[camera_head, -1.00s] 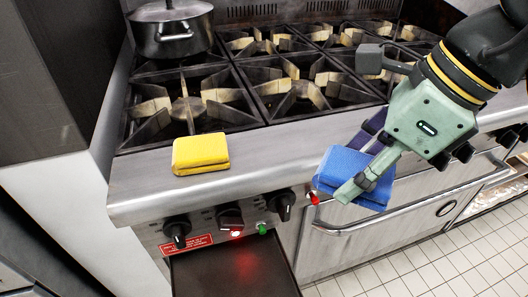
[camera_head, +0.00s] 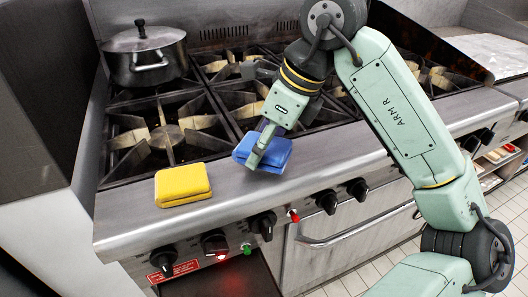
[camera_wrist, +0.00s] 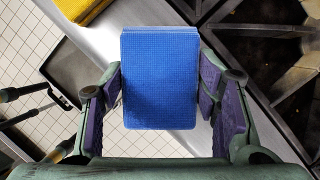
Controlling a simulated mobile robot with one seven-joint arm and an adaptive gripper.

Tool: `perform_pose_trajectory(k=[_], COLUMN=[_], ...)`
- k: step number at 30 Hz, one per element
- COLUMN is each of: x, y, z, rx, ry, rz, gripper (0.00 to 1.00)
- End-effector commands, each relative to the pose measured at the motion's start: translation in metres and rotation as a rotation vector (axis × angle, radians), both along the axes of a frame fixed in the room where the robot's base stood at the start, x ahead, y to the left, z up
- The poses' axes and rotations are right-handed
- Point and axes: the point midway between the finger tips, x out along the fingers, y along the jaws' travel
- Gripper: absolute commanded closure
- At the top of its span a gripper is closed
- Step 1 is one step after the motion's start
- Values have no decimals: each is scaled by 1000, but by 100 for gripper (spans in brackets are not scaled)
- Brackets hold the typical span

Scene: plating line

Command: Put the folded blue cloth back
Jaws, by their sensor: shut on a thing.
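The folded blue cloth (camera_head: 270,150) is held in my gripper (camera_head: 260,147) over the steel front ledge of the stove, to the right of the folded yellow cloth (camera_head: 182,184). In the wrist view the blue cloth (camera_wrist: 160,78) sits between the two purple-padded fingers of my gripper (camera_wrist: 160,90), which are shut on its sides. The yellow cloth lies flat on the ledge and its edge also shows at the top of the wrist view (camera_wrist: 80,8). I cannot tell whether the blue cloth touches the ledge.
The stove's front ledge (camera_head: 228,190) is bare between and beside the cloths. Burner grates (camera_head: 165,135) lie behind it, with a lidded pot (camera_head: 146,58) at the back left. Knobs (camera_head: 263,224) line the front below, and an oven handle (camera_head: 355,232) juts out.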

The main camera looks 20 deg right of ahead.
Motion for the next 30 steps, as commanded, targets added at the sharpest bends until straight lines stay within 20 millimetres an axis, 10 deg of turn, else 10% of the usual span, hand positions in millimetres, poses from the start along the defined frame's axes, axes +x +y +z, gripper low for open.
perform_pose_trajectory(k=[19, 20, 30], x=[-1, -1, -1], y=[0, 0, 0], z=[-37, -35, -34], rx=[1, 1, 1], ry=[0, 0, 1], rz=[0, 0, 0], gripper=[74, 42, 24])
